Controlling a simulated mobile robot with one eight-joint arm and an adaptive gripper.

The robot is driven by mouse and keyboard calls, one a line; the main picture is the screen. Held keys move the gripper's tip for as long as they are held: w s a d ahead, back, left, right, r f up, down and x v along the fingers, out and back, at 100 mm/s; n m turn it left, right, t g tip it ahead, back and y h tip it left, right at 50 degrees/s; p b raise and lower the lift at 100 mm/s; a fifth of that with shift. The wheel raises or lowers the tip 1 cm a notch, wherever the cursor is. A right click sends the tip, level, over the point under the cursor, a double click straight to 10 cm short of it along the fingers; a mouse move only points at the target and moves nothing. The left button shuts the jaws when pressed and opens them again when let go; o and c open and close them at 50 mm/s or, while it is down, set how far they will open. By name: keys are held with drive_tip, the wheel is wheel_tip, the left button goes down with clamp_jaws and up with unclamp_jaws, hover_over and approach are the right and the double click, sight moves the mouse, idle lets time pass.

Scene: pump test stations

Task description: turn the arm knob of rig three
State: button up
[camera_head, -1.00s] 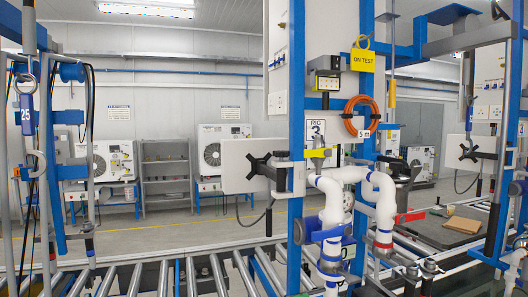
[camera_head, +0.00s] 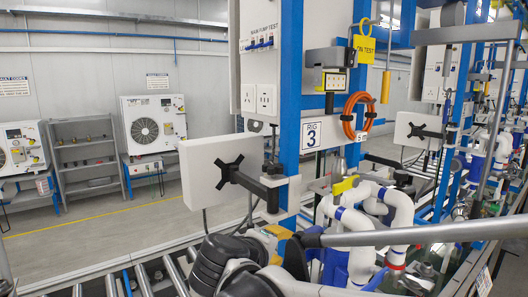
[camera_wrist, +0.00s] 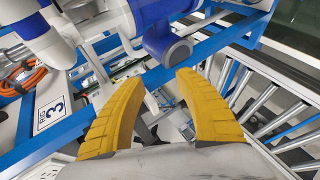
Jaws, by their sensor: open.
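Rig three is marked by the RIG 3 sign (camera_head: 311,135) on a blue post in the head view; the sign also shows in the wrist view (camera_wrist: 50,110). A white panel (camera_head: 205,172) hangs on its support arm (camera_head: 256,188) by a black X-shaped mount. A small dark part stands above the arm's clamp; I cannot tell whether it is the knob. My gripper (camera_wrist: 158,78) is open, with two yellow fingers apart and nothing between them. A blue cylindrical part (camera_wrist: 166,46) lies just beyond the fingertips; I see no contact.
White pipes (camera_head: 398,215) with blue bands stand right of the post. An orange hose (camera_head: 356,115) hangs on the rig. A grey bar (camera_head: 420,233) crosses the foreground. Rollers (camera_head: 140,280) run along the lower left. Open floor (camera_head: 110,235) lies behind them.

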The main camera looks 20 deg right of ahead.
sight(268, 172)
drive_tip(key=w+a+r+n+t+h+p, duration=0.1)
drive_tip(key=w+a+r+h+p, duration=0.15)
drive_tip(key=r, duration=0.45)
drive_tip(key=w+a+r+n+t+h+p, duration=0.1)
drive_tip(key=w+a+r+h+p, duration=0.1)
drive_tip(key=w+r, duration=0.35)
drive_tip(key=shift+t, duration=0.3)
drive_tip(key=x, duration=0.3)
drive_tip(key=r+x, duration=0.1)
drive_tip(key=x, duration=0.2)
drive_tip(key=s+r+x, duration=0.1)
drive_tip(key=x, duration=0.3)
drive_tip(key=shift+d, duration=0.45)
clamp_jaws()
